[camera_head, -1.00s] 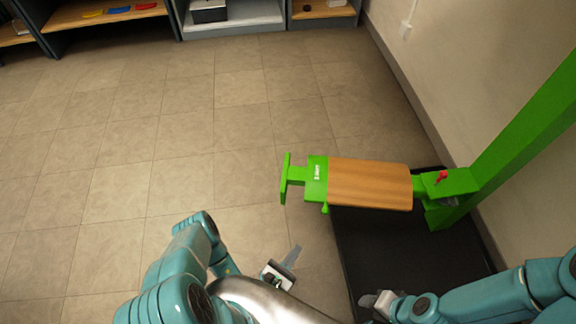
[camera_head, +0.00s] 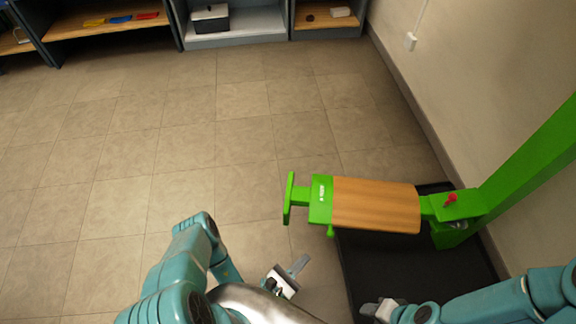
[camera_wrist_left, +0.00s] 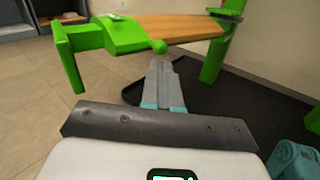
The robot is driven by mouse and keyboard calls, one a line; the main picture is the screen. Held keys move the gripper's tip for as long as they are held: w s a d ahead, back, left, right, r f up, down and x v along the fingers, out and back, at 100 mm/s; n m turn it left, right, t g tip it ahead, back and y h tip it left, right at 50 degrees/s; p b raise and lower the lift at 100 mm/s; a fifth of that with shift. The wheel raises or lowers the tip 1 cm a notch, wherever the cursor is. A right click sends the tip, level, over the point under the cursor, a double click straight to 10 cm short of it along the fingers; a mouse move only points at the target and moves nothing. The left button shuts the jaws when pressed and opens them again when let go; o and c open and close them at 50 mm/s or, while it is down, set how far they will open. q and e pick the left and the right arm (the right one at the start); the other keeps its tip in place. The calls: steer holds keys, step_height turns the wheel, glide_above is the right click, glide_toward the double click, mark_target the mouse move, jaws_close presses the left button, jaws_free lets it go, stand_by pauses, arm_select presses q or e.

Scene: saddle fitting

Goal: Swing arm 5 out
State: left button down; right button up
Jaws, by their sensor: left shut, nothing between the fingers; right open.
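The swing arm (camera_head: 372,205) is a wooden board with a green end bracket (camera_head: 320,199) carrying a white label too small to read. A green end plate (camera_head: 289,198) stands at its left tip, and a small green knob (camera_head: 330,231) hangs below the bracket. The board joins a green post (camera_head: 522,150) by a green mount with a red handle (camera_head: 450,199). My left gripper (camera_head: 298,267) is shut and empty, below and left of the bracket. In the left wrist view the knob (camera_wrist_left: 159,46) is just beyond the fingertips, apart or touching I cannot tell. My right gripper (camera_head: 378,309) is open and empty over the black mat.
The black mat (camera_head: 385,262) lies under the board by the wall. Shelves (camera_head: 235,36) line the back, with a black box (camera_head: 210,18) and several coloured items on them. The tiled floor to the left is clear.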

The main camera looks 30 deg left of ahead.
arm_select(q)
steer(key=s+d+r+m+g+h, duration=0.3)
steer(key=d+r+m+g+h, duration=0.4)
steer(key=h, duration=0.4)
steer(key=s+d+m+g, duration=0.1)
steer(key=s+m+g, duration=0.95)
steer(key=g, duration=0.25)
steer(key=s+a+m+g+y, duration=0.1)
steer(key=a+m+g+y, duration=0.2)
steer(key=a+m+y, duration=0.45)
steer(key=w+a+r+m+t+y, duration=0.1)
steer(key=w+m+t+y, duration=0.3)
steer(key=w, duration=0.4)
steer(key=shift+w+r+m+t, duration=0.25)
steer(key=shift+r+m+t, duration=0.15)
steer(key=shift+r+t, duration=0.4)
steer(key=shift+f, duration=0.15)
